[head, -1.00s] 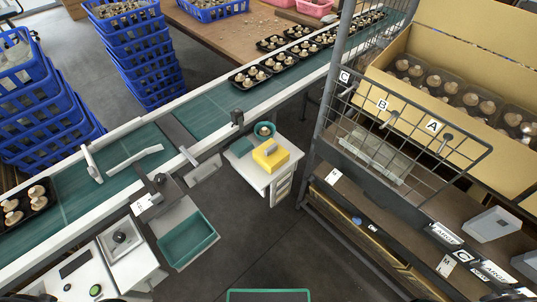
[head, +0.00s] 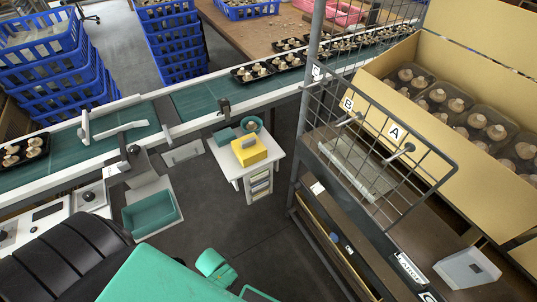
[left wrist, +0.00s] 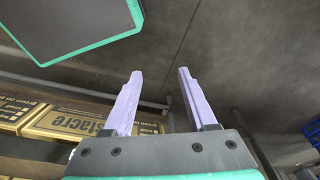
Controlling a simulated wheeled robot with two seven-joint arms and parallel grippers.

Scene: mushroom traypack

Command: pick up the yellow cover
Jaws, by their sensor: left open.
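The yellow cover (head: 249,151) is a small yellow block-like piece with a grey part on top. My left arm comes in at the lower left of the head view, well short of the stand. My left gripper (left wrist: 157,77) shows in the left wrist view, with its two pale fingers apart and nothing between them. The yellow cover is not seen in the left wrist view. My right gripper is in neither view.
A conveyor (head: 215,95) with mushroom trays runs behind the stand. A wire-grid rack (head: 375,150) with a large cardboard box stands to the right. A teal bin (head: 152,213) is left of the stand. Dark floor (head: 262,222) in front of the stand is clear.

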